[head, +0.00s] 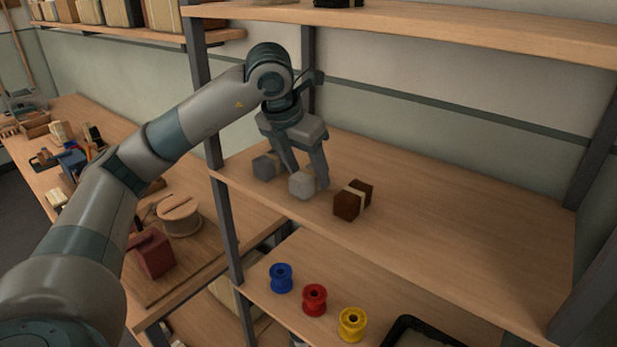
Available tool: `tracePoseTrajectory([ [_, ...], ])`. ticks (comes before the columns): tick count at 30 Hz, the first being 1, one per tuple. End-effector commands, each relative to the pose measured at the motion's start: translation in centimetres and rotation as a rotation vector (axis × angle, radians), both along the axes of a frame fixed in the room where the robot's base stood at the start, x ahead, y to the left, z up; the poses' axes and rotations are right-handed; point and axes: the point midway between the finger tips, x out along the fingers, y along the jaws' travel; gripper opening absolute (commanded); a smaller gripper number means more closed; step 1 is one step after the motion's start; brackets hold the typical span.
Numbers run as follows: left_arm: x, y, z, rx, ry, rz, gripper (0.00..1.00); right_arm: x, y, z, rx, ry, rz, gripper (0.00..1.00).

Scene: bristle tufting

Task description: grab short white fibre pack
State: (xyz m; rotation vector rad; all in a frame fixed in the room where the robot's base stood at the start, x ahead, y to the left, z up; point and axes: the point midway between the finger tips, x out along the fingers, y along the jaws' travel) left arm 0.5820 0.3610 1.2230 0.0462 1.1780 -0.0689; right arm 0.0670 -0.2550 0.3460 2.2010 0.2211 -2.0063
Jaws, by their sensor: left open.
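A short pale grey-white fibre pack (301,187) sits on the middle shelf board, near its front left. My left gripper (307,179) points down at it from above and is open. Its fingertips reach down to the pack, one at its far left edge and one at its right. I cannot tell whether they touch it. The fingers hide part of the pack. My right gripper is not in view.
A darker grey pack (266,166) lies close on the left, and a dark brown banded pack (350,203) on the right. The shelf board (460,230) is clear further right. Blue (281,278), red (314,299) and yellow (352,323) spools stand below.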

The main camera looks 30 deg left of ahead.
Motion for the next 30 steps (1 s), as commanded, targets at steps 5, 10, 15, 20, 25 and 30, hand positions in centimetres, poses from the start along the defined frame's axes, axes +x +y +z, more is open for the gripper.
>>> tracePoseTrajectory([
  [5, 0.5, 0.0, -1.2, 0.000, 0.000, 0.000, 0.55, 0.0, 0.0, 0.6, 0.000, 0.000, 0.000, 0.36],
  [10, 0.6, 0.0, -1.4, 0.000, -0.001, 0.000, 0.55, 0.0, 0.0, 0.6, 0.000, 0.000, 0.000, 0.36],
  [15, 0.6, 0.0, -1.4, 0.000, -0.001, 0.000, 0.55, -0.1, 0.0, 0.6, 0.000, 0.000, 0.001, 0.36],
  [20, 0.6, 0.0, -1.4, 0.000, -0.001, 0.000, 0.52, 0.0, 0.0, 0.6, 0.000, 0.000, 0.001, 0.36],
  [25, 0.6, 0.0, -1.4, 0.000, -0.001, 0.000, 0.12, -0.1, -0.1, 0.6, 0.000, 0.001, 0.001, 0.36],
  [30, 0.6, 0.0, -1.4, 0.000, -0.001, 0.000, 0.10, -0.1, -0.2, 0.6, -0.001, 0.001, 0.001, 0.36],
])
